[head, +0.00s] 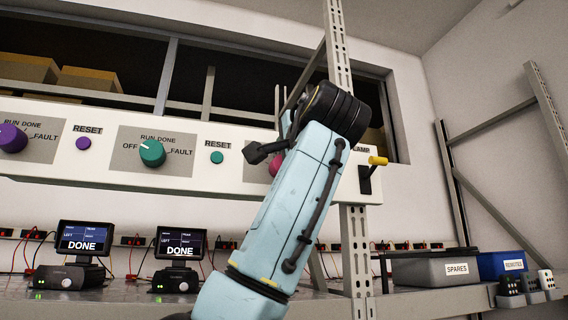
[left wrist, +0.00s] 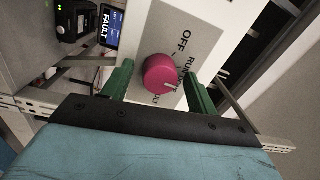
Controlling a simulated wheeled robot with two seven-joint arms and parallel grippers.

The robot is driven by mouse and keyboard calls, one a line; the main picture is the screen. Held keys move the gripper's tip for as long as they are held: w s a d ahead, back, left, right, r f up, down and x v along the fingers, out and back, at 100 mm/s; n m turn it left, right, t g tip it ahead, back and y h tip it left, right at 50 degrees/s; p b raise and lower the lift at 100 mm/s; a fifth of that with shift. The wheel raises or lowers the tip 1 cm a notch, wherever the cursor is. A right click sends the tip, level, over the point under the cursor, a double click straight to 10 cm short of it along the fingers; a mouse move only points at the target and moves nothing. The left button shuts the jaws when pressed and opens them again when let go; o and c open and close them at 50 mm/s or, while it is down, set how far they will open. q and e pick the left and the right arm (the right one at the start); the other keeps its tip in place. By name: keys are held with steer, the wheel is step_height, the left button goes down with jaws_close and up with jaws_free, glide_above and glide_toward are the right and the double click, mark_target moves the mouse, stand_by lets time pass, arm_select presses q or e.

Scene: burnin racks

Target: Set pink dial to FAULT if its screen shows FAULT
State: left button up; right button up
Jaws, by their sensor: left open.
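The pink dial (left wrist: 160,74) shows in the left wrist view on a grey label plate (left wrist: 196,42) with OFF and RUN lettering, the rest partly covered. Its white mark faces the lower right of that picture; I cannot tell its exact setting. In the head view only a sliver of the dial (head: 275,166) shows beside my arm. A small screen (left wrist: 105,26) in the left wrist view reads FAULT. My left gripper (left wrist: 159,71) is open, its green fingers on either side of the dial; I cannot tell whether they touch it. My right gripper is not in view.
Purple (head: 12,138) and green (head: 152,153) dials sit left on the same white panel, with RESET buttons. Two screens below read DONE (head: 84,237). A yellow-tipped lever (head: 377,161) juts out right of my arm, near a metal upright (head: 357,270).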

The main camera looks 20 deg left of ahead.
arm_select(q)
steer(key=b+v, duration=0.3)
steer(key=v, duration=1)
steer(key=shift+s+b, duration=0.2)
steer(key=shift+b, duration=0.1)
steer(key=shift+f, duration=0.1)
